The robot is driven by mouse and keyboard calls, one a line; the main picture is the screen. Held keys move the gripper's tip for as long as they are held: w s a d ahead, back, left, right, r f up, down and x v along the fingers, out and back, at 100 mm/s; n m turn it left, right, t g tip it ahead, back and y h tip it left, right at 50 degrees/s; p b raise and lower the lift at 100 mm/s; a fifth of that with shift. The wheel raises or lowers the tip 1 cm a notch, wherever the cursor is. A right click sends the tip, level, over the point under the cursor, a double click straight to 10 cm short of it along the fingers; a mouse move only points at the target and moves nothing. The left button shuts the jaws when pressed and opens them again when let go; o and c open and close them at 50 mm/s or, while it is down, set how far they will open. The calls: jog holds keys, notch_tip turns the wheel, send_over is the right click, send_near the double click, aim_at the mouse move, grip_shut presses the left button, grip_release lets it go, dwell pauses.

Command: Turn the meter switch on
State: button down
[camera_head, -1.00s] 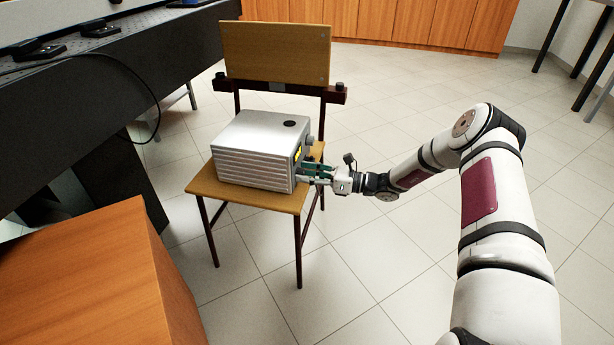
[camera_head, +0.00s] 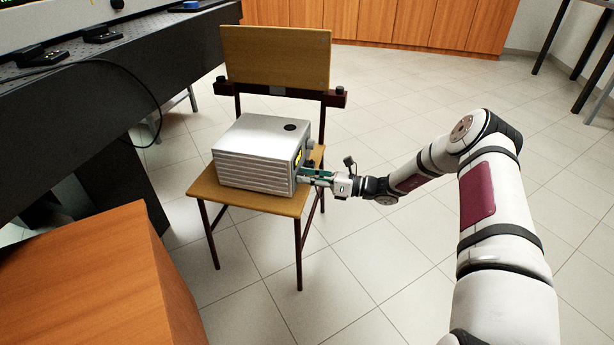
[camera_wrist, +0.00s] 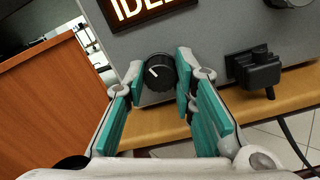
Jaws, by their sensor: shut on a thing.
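The meter is a silver-grey box (camera_head: 255,155) with a ribbed side, sitting on the wooden seat of a chair. Its front panel (camera_wrist: 215,40) fills the upper part of the wrist view. A round black switch knob (camera_wrist: 158,70) with a white pointer mark sits low on that panel, its mark pointing to the upper left. My gripper (camera_wrist: 161,80) has its teal fingers on either side of the knob and is shut on it. In the head view my gripper (camera_head: 303,176) meets the meter's right-hand face, and the knob is hidden there.
A lit display (camera_wrist: 150,8) with light letters is cut off at the top. A black plug (camera_wrist: 255,70) with a cable is right of the knob. The chair (camera_head: 275,60) has a wooden back. A wooden cabinet (camera_head: 95,270) stands front left; open floor lies right.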

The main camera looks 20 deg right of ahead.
jog(key=m+p, duration=0.2)
jog(key=m, duration=0.8)
jog(key=shift+d+p, duration=0.1)
jog(key=shift+p, duration=0.25)
jog(key=shift+m, duration=0.3)
jog(key=c, duration=1.3)
grip_release()
jog(key=shift+f, duration=0.1)
jog(key=shift+c, duration=0.2)
jog(key=shift+d, duration=0.1)
jog(key=v, duration=1.1)
jog(key=shift+s+d, duration=0.2)
jog(key=shift+d, duration=0.15)
